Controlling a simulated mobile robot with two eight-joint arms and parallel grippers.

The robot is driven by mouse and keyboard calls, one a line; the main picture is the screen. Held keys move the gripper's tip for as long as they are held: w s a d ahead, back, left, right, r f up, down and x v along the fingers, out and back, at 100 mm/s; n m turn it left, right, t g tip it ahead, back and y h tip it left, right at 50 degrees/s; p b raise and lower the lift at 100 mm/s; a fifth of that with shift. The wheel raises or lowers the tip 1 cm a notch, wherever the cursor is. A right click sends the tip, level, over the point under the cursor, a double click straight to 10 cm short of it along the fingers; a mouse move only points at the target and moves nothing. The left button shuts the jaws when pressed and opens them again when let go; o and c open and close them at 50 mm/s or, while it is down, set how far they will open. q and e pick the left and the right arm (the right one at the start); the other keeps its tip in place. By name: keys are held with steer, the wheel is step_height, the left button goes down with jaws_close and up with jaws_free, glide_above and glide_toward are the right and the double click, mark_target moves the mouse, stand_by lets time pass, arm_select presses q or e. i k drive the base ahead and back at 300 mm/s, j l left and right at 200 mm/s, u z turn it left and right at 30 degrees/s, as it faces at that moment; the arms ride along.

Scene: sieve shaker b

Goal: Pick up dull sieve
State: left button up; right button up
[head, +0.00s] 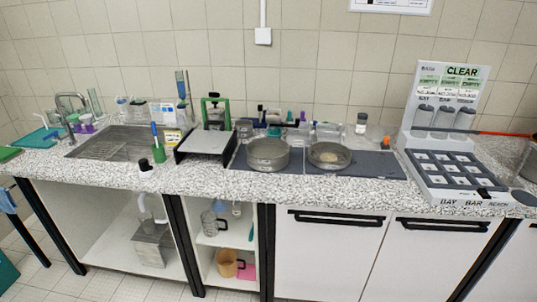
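Two round metal sieves stand side by side on dark mats on the speckled counter, in the middle of the head view. The left sieve (268,154) looks grey and matte, with a taller wall. The right sieve (328,156) is lower and looks a little browner, with a pale patch inside. I cannot tell for sure from this distance which one is the dull sieve. Both rest on the counter with nothing gripping them. Neither of my grippers shows in the head view.
Behind the sieves stand several small bottles and jars (361,123). A green-framed device (215,111) and a balance-like plate (205,143) stand to the left, beyond them a sink (115,147). A compartmented rack (455,175) stands right. The right mat (380,165) has bare room.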

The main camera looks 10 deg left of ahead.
mark_target(324, 156)
steer(key=i+l+u, duration=0.1)
steer(key=u, duration=0.55)
steer(key=i+l+u, duration=0.4)
steer(key=l, duration=0.2)
steer(key=l+u, duration=0.2)
steer(key=l, duration=0.1)
